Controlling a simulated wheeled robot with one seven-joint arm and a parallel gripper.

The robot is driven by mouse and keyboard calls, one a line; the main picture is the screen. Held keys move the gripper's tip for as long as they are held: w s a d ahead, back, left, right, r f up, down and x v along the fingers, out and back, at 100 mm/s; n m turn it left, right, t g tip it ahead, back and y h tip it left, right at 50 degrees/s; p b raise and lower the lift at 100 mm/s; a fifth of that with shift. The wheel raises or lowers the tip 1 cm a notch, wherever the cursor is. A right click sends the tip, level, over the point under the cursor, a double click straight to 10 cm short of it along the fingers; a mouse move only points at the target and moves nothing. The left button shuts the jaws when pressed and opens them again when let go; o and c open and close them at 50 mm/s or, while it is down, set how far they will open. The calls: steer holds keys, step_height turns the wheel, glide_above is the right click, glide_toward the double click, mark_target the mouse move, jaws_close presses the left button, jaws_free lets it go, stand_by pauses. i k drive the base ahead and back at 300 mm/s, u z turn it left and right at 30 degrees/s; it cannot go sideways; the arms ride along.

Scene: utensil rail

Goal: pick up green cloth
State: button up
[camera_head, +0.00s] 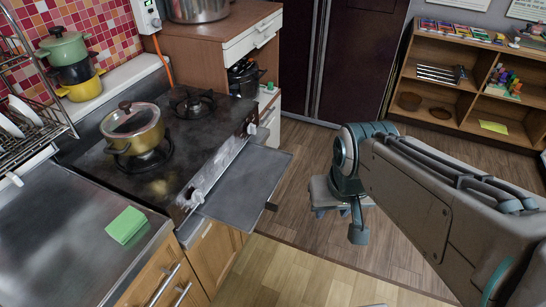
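The green cloth (127,225) lies folded in a small square on the grey metal counter (60,240) at the lower left, close to the counter's right edge. My gripper (345,218) hangs below the bent arm, right of centre, over the floor. It is well to the right of the cloth and apart from it, with the stove's open flap between them. My arm and its links cover part of the gripper, and its finger opening is not clear. I see nothing held in it.
A gold pot with a glass lid (134,128) stands on the stove (180,150). A flat grey flap (245,185) sticks out from the stove front. A dish rack (25,130) stands behind the counter. Low wooden shelves (480,85) are at the back right. Floor before the cabinets is clear.

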mark_target(131, 220)
steer(key=k, duration=0.5)
steer(key=u, duration=0.5)
steer(key=i, duration=0.35)
steer(key=u, duration=1.05)
